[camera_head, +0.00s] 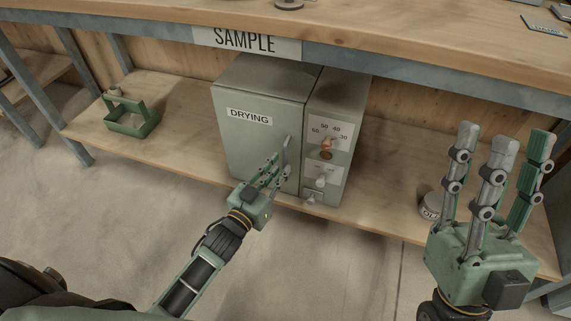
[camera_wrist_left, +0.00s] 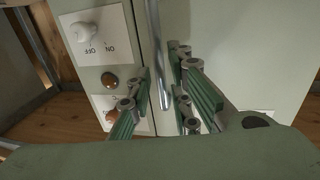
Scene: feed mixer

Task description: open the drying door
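The grey-green drying cabinet has a door (camera_head: 258,110) labelled DRYING, and the door looks closed. A thin vertical bar handle (camera_head: 287,150) is near the door's right edge. It also shows in the left wrist view (camera_wrist_left: 163,70). My left gripper (camera_head: 275,168) is at the handle, in front of the door. In the left wrist view, its fingers (camera_wrist_left: 162,95) are spread, with the handle's lower end between them; I cannot tell whether they touch it. My right gripper (camera_head: 503,145) is open and empty at the right, fingers pointing up, away from the cabinet.
A control panel (camera_head: 330,135) with knobs is right of the door. The cabinet stands on a wooden shelf (camera_head: 185,120) under a tabletop (camera_head: 420,35) with a SAMPLE sign (camera_head: 246,41). A green carrier (camera_head: 131,115) stands left; a round tin (camera_head: 431,205) sits by my right gripper. Floor in front is clear.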

